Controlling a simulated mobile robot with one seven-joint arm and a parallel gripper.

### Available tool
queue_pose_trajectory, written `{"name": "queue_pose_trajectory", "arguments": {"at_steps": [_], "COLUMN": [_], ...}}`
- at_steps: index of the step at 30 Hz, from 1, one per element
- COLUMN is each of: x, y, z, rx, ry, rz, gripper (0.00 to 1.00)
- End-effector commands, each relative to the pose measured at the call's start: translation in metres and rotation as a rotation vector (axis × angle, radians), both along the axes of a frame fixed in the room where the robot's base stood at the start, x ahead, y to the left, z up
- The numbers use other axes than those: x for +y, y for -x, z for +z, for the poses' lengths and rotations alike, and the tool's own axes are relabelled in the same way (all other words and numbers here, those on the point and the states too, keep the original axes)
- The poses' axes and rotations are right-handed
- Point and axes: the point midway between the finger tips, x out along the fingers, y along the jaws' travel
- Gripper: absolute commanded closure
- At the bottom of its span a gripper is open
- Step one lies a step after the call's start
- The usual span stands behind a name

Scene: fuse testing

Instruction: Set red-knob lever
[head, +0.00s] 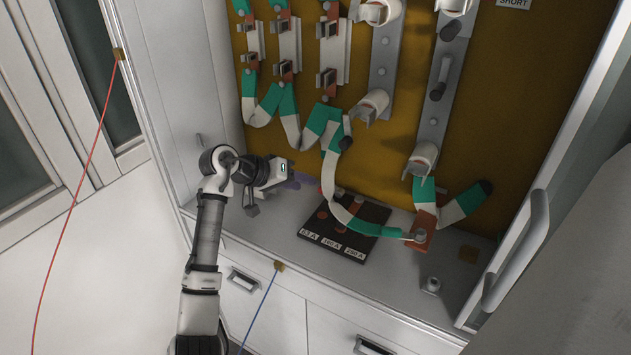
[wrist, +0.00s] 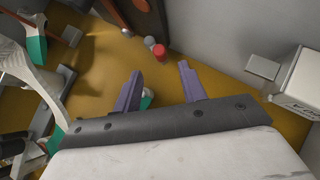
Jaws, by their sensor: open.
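My gripper (head: 296,180) reaches into the cabinet at its lower left in the head view. In the wrist view its two purple fingers (wrist: 160,69) are spread apart with nothing between them. A small red knob (wrist: 159,51) shows just beyond the fingertips, roughly in line with the gap and apart from both fingers. A grey round piece (wrist: 150,43) sits right beside the red knob. How the knob joins its lever cannot be made out.
A dark board (head: 341,252) with ampere labels lies on the cabinet floor, right of my gripper. Green-and-white bent bars (head: 343,190) and fuse holders line the ochre back panel (head: 385,160). The cabinet's left wall (head: 180,85) is close to my arm. A white block (wrist: 300,82) stands right in the wrist view.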

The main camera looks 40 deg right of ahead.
Motion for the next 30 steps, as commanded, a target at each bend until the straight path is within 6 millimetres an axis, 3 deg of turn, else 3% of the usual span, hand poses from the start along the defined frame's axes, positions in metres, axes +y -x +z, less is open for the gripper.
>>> {"name": "queue_pose_trajectory", "arguments": {"at_steps": [3,9,21,30], "x": [-0.02,-0.041,-0.048,-0.048], "y": [0.004,0.007,0.007,0.007], "z": [-0.011,-0.027,-0.033,-0.033], "rx": [0.002,0.0,-0.002,-0.001], "ry": [-0.001,0.0,0.001,0.001], "rz": [-0.001,0.0,0.001,0.002], "gripper": [0.58,0.58,0.58,0.95]}}
